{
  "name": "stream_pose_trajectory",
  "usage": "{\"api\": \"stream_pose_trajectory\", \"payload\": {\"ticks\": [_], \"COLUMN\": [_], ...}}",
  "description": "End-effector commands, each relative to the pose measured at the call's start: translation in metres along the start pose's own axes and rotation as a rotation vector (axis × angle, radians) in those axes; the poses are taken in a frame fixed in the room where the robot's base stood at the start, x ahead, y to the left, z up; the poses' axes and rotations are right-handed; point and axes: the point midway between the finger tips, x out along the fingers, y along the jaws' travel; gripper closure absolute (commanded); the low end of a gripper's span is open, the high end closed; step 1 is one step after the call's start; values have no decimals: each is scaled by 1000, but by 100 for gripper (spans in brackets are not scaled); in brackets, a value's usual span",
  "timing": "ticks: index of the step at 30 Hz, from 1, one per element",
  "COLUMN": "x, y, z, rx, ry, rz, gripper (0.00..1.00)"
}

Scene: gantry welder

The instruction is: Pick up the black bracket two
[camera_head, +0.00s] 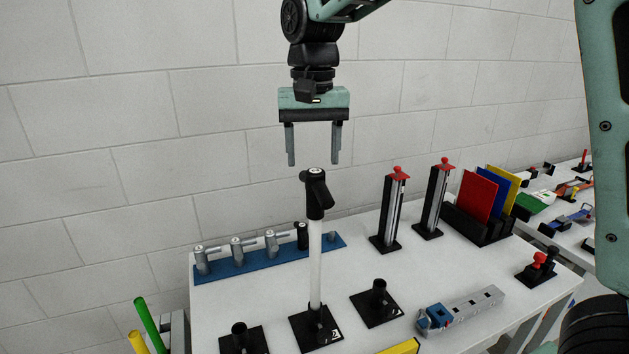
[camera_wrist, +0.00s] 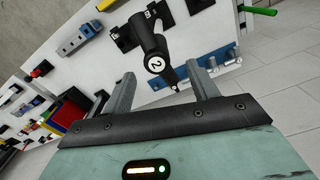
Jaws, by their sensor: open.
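The black bracket two (camera_head: 317,194) sits on top of an upright white pole (camera_head: 315,265) that stands on a black square base. In the wrist view the bracket (camera_wrist: 153,45) shows a round white label with a "2", between and beyond the fingertips. My gripper (camera_head: 314,160) is open and empty, with its fingers pointing down just above the bracket. In the wrist view my gripper (camera_wrist: 162,80) has its two fingers apart, one on each side of the bracket's label. The fingers do not appear to touch it.
A blue rack (camera_head: 265,262) with several grey brackets and a black one stands behind left. Two red-topped posts (camera_head: 390,210) stand right, beside a holder with coloured plates (camera_head: 478,196). Empty black stands (camera_head: 376,303) flank the pole. A block wall (camera_head: 150,150) is behind the table.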

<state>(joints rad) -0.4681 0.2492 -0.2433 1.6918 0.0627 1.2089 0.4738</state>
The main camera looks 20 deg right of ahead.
Motion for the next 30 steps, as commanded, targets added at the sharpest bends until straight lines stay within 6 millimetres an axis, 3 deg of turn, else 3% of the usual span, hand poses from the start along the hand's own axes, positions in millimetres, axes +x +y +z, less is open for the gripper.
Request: {"api": "stream_pose_trajectory", "payload": {"ticks": [4, 13, 21, 30], "x": [24, 46, 84, 90], "y": [0, 1, 3, 2], "z": [1, 3, 5, 4], "rx": [-2, -2, -1, -2], "ry": [-4, -4, -3, 0], "rz": [1, 2, 1, -1], "gripper": [41, 41, 41, 41]}}
